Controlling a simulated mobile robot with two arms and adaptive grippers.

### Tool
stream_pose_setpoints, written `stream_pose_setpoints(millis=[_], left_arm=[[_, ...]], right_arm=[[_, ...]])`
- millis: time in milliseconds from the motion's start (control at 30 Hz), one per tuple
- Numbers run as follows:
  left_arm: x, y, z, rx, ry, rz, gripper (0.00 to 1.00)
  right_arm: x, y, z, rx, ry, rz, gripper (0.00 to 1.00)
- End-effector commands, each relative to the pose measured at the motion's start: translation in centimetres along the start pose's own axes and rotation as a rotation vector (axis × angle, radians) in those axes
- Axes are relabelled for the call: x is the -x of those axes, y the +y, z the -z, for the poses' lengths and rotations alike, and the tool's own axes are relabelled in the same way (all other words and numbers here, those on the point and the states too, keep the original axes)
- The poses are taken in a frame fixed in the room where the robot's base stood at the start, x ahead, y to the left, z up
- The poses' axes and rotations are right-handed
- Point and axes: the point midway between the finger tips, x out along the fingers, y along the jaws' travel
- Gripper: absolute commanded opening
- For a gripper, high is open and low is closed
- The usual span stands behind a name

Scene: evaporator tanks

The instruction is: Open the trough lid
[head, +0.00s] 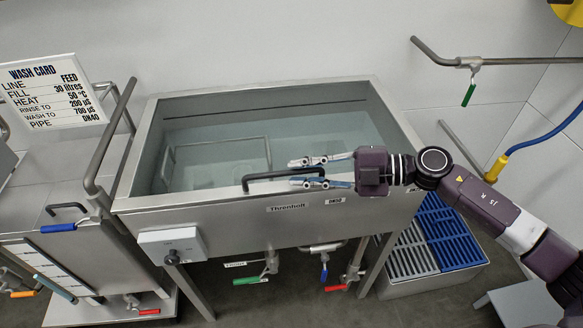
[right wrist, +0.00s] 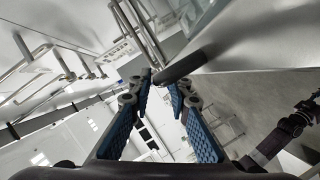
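The steel trough (head: 230,228), labelled "Threnholt", stands in the middle of the head view. Its top shows a pale, see-through surface; I cannot tell lid from water there. A black bar handle (head: 262,178) runs along the front rim. My right gripper (head: 292,172) reaches in from the right, with one finger above the handle's right part and one below it. In the right wrist view, the blue-padded fingers of this gripper (right wrist: 159,82) are apart, and the dark handle (right wrist: 182,67) reaches to between their tips. Contact is unclear. My left gripper is not in view.
A wash card sign (head: 52,92) and a steel cabinet (head: 75,245) stand at the left. A control box (head: 172,243) is on the trough's front left. Valves hang underneath. A blue and grey grate (head: 440,240) lies at the right. A wall pipe (head: 520,61) is upper right.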

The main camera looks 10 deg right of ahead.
Motion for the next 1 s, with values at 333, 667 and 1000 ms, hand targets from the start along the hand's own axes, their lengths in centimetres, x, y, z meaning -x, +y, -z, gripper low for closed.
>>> stream_pose_setpoints(millis=[333,667,1000], left_arm=[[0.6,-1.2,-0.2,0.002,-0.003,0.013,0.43],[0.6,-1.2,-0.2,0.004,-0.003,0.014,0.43],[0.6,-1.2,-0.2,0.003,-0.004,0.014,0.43]], right_arm=[[-2.3,0.0,-0.1,0.001,-0.002,-0.001,0.17],[-2.2,0.0,-0.1,0.001,-0.002,0.000,0.00],[-2.2,0.0,-0.1,0.000,-0.002,0.000,0.00]])
